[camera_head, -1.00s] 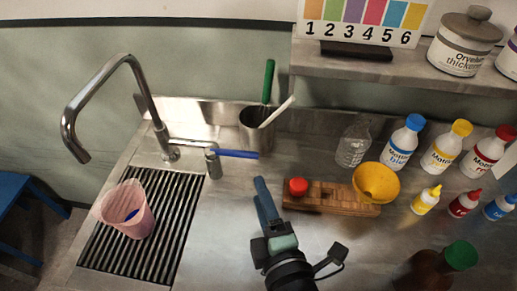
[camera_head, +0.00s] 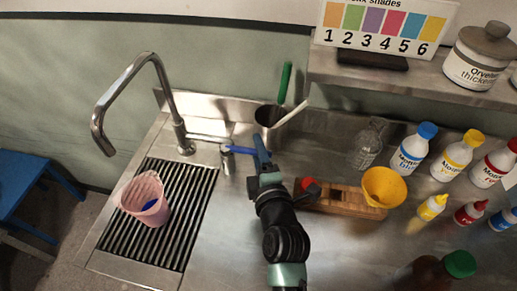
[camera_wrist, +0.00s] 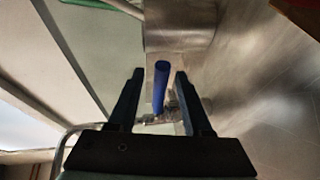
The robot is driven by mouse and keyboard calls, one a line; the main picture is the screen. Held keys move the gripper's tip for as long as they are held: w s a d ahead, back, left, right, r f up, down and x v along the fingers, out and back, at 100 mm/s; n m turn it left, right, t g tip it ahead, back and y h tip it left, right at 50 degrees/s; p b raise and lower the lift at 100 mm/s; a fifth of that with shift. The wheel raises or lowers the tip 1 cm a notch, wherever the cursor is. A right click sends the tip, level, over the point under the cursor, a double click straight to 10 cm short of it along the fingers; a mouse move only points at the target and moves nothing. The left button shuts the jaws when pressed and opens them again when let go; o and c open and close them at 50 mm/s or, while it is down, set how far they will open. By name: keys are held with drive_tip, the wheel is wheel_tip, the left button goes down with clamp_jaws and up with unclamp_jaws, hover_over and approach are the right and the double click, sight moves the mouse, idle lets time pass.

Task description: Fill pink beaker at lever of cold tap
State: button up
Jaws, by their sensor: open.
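The pink beaker (camera_head: 146,199), translucent with something blue showing in it, stands upright on the drain grate (camera_head: 185,225) at the left. The tap (camera_head: 160,80) arches above the grate, its spout end above and left of the beaker. No water stream shows. The blue lever (camera_head: 238,149) sticks out to the right from the tap's small side post (camera_head: 227,160). My gripper (camera_head: 262,152) is at the lever's free end. In the wrist view the lever (camera_wrist: 161,88) lies between the two open fingers of my gripper (camera_wrist: 158,75), with gaps at both sides.
A metal pot (camera_head: 270,118) with a green-handled tool stands just behind the lever. A wooden block (camera_head: 343,200) with a red cap and yellow funnel (camera_head: 384,186) is right of my arm. Several bottles stand farther right. A shelf (camera_head: 400,80) overhangs the back right.

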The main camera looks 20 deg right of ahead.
drive_tip(key=shift+c, duration=0.2)
clamp_jaws()
idle(1.3)
